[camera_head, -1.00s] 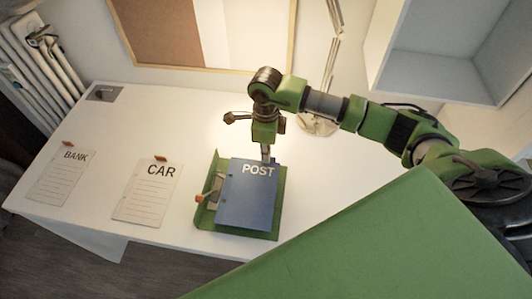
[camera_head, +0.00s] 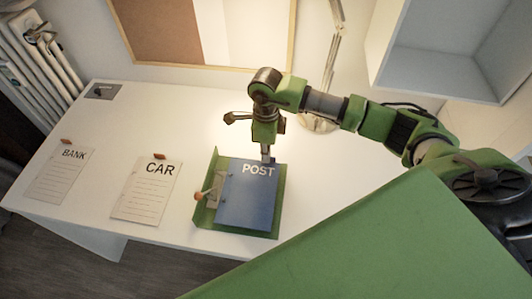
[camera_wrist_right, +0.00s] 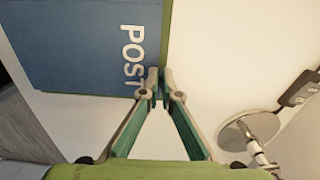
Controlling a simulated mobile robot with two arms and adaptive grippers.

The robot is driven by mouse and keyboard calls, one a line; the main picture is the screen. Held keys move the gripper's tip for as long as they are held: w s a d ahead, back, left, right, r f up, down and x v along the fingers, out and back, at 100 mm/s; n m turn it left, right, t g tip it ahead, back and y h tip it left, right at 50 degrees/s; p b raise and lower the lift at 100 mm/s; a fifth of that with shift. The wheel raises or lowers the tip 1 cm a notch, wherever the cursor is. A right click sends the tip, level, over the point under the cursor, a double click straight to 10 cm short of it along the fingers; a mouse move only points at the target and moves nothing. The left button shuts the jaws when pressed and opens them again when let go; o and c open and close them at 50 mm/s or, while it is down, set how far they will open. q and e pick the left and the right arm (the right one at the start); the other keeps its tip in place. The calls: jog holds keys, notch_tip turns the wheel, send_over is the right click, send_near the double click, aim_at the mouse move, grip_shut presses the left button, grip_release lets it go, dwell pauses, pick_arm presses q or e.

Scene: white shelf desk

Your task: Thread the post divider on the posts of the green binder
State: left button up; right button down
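The blue post divider (camera_head: 246,204) lies over the open green binder (camera_head: 282,190) on the white desk. Its POST lettering is along the far edge, and it covers most of the binder. The binder's grey metal mechanism (camera_head: 212,188) shows at the divider's left edge; I cannot make out whether its posts pass through the divider's holes. My right gripper (camera_head: 267,159) points down at the far edge, its fingertips closed on the divider. The right wrist view shows the fingertips (camera_wrist_right: 160,76) together at the divider (camera_wrist_right: 75,45), beside the lettering. My left gripper is not in view.
White CAR (camera_head: 146,192) and BANK (camera_head: 60,177) sheets lie to the left on the desk (camera_head: 120,115). A lamp base (camera_head: 316,123) stands behind on the right. A wall shelf (camera_head: 440,80) is at the upper right.

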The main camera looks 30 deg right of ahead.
jog(key=shift+f, duration=0.3)
dwell(0.5)
jog(key=c, duration=2.2)
grip_release()
notch_tip(320, 180, up, 12)
jog(key=shift+r, duration=0.1)
